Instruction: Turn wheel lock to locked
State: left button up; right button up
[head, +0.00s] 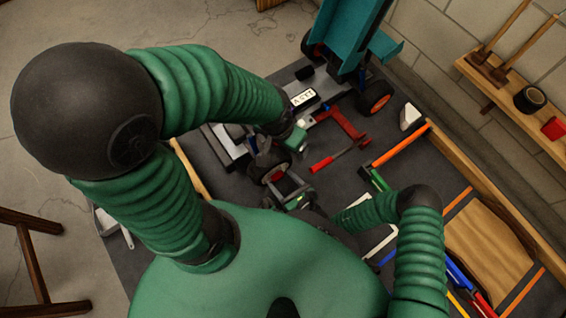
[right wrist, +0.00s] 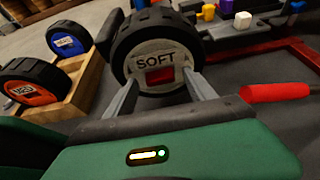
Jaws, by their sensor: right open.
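A black wheel marked SOFT (right wrist: 158,55) stands upright in the right wrist view, with a red square piece (right wrist: 160,76) at its hub. The wheel also shows in the head view (head: 266,166). My right gripper (right wrist: 160,88) is open, with one grey finger on each side of the lower part of the wheel face. I cannot tell whether the fingers touch it. The right gripper also shows in the head view (head: 284,182). My left gripper (head: 296,138) is near the middle of the mat; its fingers are too unclear to judge.
A red-handled tool (right wrist: 275,92) lies right of the wheel. Blue (right wrist: 68,38) and orange (right wrist: 30,88) wheels sit in a wooden rack (right wrist: 88,85) at left. A teal car body (head: 345,35) stands at the back. A wooden shelf (head: 520,105) runs along the wall.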

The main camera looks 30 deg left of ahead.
jog(key=shift+a, duration=0.25)
jog(key=shift+c, duration=0.6)
jog(key=c, duration=1.3)
jog(key=shift+o, duration=0.2)
jog(key=shift+w, duration=0.1)
jog(key=shift+w+d+f+m+g+y+b, duration=0.25)
jog(key=shift+m+g+y+b, duration=0.65)
jog(key=shift+m+b, duration=1.05)
jog(key=shift+w+d+f+m+g+y+b, duration=0.1)
jog(key=shift+w+f+m+g+y+b, duration=0.25)
jog(key=shift+m+g+y+b, duration=1.45)
jog(key=shift+w+d+f+m+t+b, duration=0.2)
jog(key=shift+m+b, duration=0.85)
jog(key=shift+m, duration=1.9)
jog(key=shift+w+a+f, duration=0.1)
jog(key=shift+f, duration=0.05)
